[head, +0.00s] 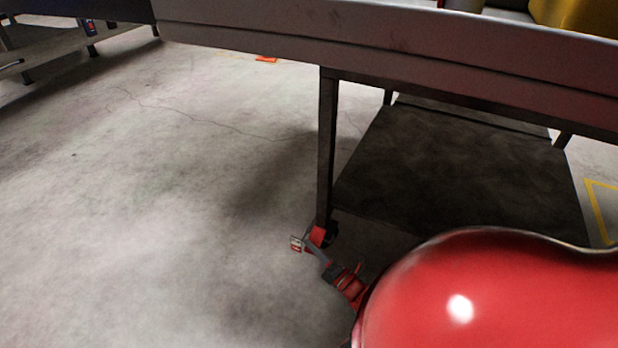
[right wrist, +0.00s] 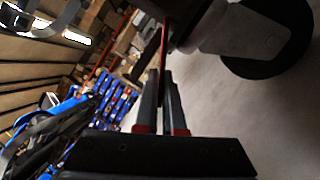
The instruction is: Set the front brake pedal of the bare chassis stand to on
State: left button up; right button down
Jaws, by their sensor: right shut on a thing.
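The stand (head: 400,55) crosses the top of the head view, with a dark leg (head: 327,150) ending in a caster near the floor. The red front brake pedal (head: 318,235) shows at that caster. My right gripper (head: 312,246) is low beside the caster. In the right wrist view the two grey fingers (right wrist: 164,78) are closed on a thin red piece (right wrist: 164,45), which looks like the pedal's edge. The black caster wheel (right wrist: 265,45) is to their right. The pedal's tilt cannot be told. My left gripper is out of view.
A dark lower shelf (head: 460,165) spans the stand's legs. Open concrete floor lies to the left. In the right wrist view, a rack with blue items (right wrist: 118,100) stands in the background. A yellow floor line (head: 600,205) is at the right.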

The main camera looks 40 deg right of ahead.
jog(key=c, duration=1)
grip_release()
jog(key=s, duration=0.2)
jog(key=s+f, duration=0.1)
jog(key=s, duration=0.4)
jog(key=shift+s+d+f, duration=0.15)
jog(key=shift+s+f, duration=0.05)
jog(key=shift+f, duration=0.05)
jog(key=shift+s, duration=0.1)
